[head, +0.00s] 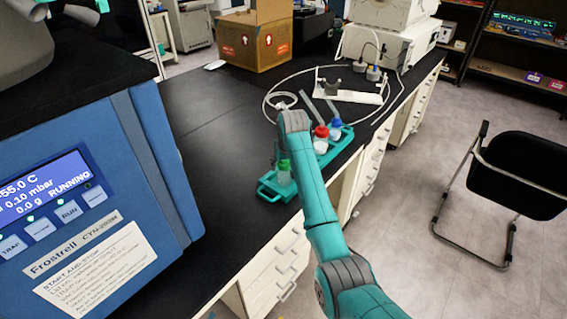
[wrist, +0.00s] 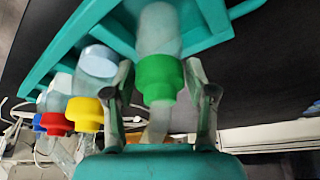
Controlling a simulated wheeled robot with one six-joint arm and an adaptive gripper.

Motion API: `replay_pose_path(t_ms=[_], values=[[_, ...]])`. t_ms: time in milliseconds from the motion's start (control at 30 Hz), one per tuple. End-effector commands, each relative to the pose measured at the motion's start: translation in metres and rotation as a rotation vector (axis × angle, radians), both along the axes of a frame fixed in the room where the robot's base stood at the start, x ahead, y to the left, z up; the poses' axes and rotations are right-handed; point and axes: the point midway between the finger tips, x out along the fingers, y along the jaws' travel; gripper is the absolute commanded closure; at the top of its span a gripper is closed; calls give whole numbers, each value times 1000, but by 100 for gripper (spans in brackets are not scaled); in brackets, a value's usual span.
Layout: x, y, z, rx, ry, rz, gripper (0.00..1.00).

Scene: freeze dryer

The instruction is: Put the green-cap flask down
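The green-cap flask is at the near end of the teal rack in the head view (head: 284,176), upright, left of my arm. In the wrist view the green-cap flask (wrist: 160,80) is in the middle, its clear body towards the rack (wrist: 205,18). My gripper (wrist: 160,72) has one finger on each side of the green cap, close against it. The fingers look shut on the cap, though contact is hard to see. Whether the flask's base rests in the rack cannot be told. In the head view my arm hides the fingers.
The rack also holds a red-cap flask (head: 321,140) and a blue-cap flask (head: 336,127). A yellow-cap flask (wrist: 84,113) shows beside the green one. The blue freeze dryer (head: 150,150) stands left; a cardboard box (head: 253,42) is behind. The black bench (head: 215,125) is clear between.

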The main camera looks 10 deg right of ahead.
Motion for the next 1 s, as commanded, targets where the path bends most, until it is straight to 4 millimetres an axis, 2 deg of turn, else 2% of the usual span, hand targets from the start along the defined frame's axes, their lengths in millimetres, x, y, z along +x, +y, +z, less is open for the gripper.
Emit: replay_pose_path(t_ms=[333, 467, 800, 1000], values=[[0, 0, 2, 0, -1, 0, 32], [-2, 0, 11, 0, -4, 0, 32], [-27, -1, 70, 0, -5, 0, 32], [-39, -2, 99, 0, -3, 0, 32]])
